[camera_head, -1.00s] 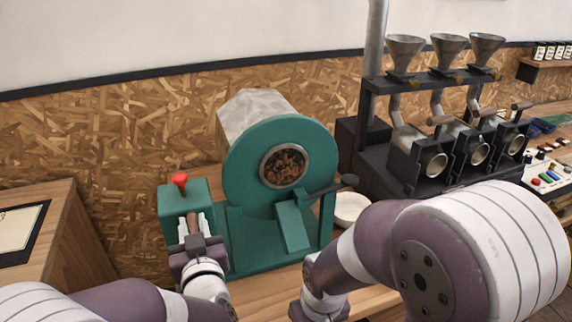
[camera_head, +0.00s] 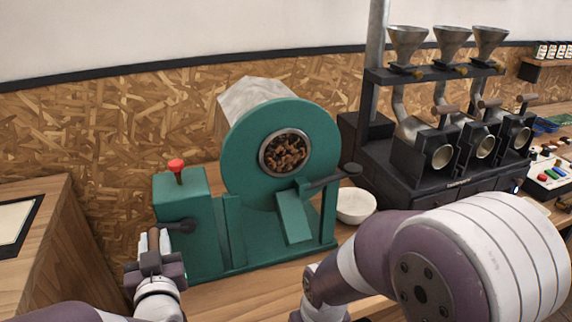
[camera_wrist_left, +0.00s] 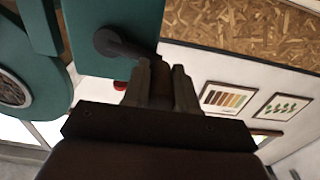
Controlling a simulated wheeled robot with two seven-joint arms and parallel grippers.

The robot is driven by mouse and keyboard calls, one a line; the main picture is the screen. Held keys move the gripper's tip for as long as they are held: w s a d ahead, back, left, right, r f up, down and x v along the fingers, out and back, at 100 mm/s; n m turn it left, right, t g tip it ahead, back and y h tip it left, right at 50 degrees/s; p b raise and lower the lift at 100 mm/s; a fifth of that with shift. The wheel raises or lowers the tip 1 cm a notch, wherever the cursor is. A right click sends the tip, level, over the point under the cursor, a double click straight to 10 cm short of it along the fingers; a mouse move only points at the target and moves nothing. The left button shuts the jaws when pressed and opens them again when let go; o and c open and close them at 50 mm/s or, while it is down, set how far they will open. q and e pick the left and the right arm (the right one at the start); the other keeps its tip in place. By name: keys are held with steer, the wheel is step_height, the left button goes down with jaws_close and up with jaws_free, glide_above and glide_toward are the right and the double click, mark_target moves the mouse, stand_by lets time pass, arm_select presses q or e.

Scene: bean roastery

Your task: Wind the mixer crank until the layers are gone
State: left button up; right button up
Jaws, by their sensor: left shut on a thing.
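The teal mixer (camera_head: 252,235) stands on the wooden counter. Its round window (camera_head: 286,153) shows brown beans of mixed light and dark shades; distinct layers cannot be made out. On the box at its left a dark crank (camera_head: 180,226) points left, ending in a wooden handle (camera_head: 154,238). My left gripper (camera_head: 152,256) is shut around that handle, left of the box. In the left wrist view the crank (camera_wrist_left: 118,44) runs to the fingers (camera_wrist_left: 162,85), and the handle between them is dark. My right arm shows in front at the right; its gripper is out of frame.
A red knob (camera_head: 176,167) tops the mixer's box. A dark lever (camera_head: 330,181) sticks out right below the window, near a white bowl (camera_head: 355,206). Grinders with funnels (camera_head: 452,150) stand at the right. A wooden cabinet (camera_head: 45,250) stands at the left.

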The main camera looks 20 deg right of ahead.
arm_select(q)
step_height(320, 180, down, 2)
steer(key=shift+a, duration=0.1)
steer(key=d+f+b, duration=0.2)
steer(key=f+b, duration=0.1)
steer(key=d+f+b, duration=0.1)
steer(key=f+b, duration=0.1)
steer(key=shift+f, duration=0.1)
steer(key=shift+d, duration=0.35)
steer(key=d, duration=0.2)
steer(key=shift+d+f, duration=0.25)
steer(key=shift+d, duration=0.3)
arm_select(e)
step_height(320, 180, down, 6)
steer(key=shift+f, duration=0.15)
arm_select(q)
steer(key=shift+a, duration=0.15)
